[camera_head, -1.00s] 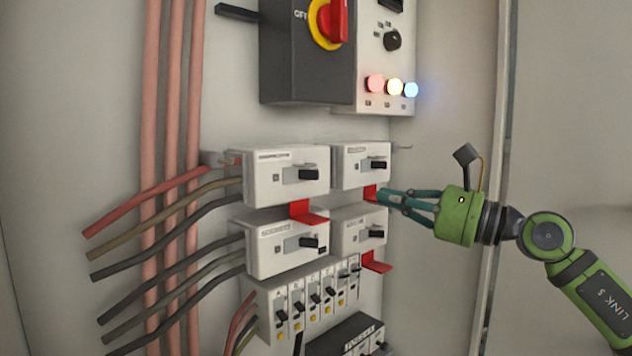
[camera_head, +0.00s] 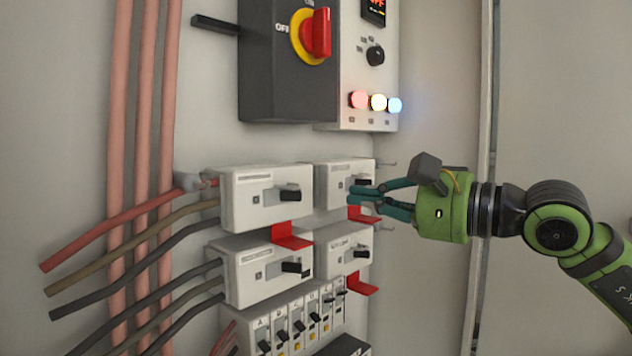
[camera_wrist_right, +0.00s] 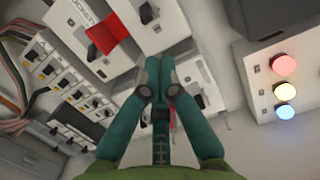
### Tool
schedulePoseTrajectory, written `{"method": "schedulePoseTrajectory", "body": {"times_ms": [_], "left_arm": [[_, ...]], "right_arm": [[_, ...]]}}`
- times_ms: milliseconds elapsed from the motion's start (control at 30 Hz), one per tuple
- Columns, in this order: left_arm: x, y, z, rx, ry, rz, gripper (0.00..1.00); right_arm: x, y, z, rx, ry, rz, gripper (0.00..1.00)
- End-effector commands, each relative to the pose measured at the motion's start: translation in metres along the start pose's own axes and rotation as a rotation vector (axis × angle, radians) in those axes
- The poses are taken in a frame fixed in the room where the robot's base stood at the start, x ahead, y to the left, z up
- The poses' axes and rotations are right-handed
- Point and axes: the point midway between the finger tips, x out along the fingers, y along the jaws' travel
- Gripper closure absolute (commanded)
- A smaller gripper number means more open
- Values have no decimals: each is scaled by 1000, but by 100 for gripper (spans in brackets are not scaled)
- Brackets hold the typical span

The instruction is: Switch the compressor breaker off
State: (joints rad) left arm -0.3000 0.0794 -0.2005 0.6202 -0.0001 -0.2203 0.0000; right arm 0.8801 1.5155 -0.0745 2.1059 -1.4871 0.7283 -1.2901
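Four white breakers with black toggles sit in two rows: upper left (camera_head: 262,197), upper right (camera_head: 335,183), lower left (camera_head: 262,272) and lower right (camera_head: 340,255). Their labels are too small to read surely, so I cannot tell which is the compressor breaker. My right gripper (camera_head: 352,194) is in front of the upper right breaker, just below its black toggle (camera_head: 363,181). Its teal fingers are together and hold nothing visible. In the right wrist view the fingertips (camera_wrist_right: 160,61) meet in front of the white breaker housings; contact cannot be told. My left gripper is not in view.
Red tabs (camera_head: 291,236) stick out below the breakers. A dark box with a red rotary switch (camera_head: 320,34) and a panel with lit lamps (camera_head: 378,102) are above. Small breakers (camera_head: 298,325) are below, cables (camera_head: 130,222) at left. Open space lies to the right.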

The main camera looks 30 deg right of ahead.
Motion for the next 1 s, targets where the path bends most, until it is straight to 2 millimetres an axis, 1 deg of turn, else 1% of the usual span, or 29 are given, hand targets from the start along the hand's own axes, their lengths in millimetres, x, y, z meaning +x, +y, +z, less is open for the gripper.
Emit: {"method": "schedulePoseTrajectory", "body": {"times_ms": [33,100,300,400,500,600,1000], "left_arm": [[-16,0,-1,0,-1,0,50],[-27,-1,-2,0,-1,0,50],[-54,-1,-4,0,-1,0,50],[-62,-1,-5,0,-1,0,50],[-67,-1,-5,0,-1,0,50],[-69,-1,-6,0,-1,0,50],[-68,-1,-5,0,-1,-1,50]], "right_arm": [[8,-8,2,3,-5,1,100],[19,-8,1,4,-7,0,100],[52,-8,2,5,-8,-2,100],[65,-6,2,5,-7,-2,100],[75,-4,1,4,-5,-2,100],[81,-2,1,3,-3,-1,100],[82,0,0,1,-1,-1,100]]}}
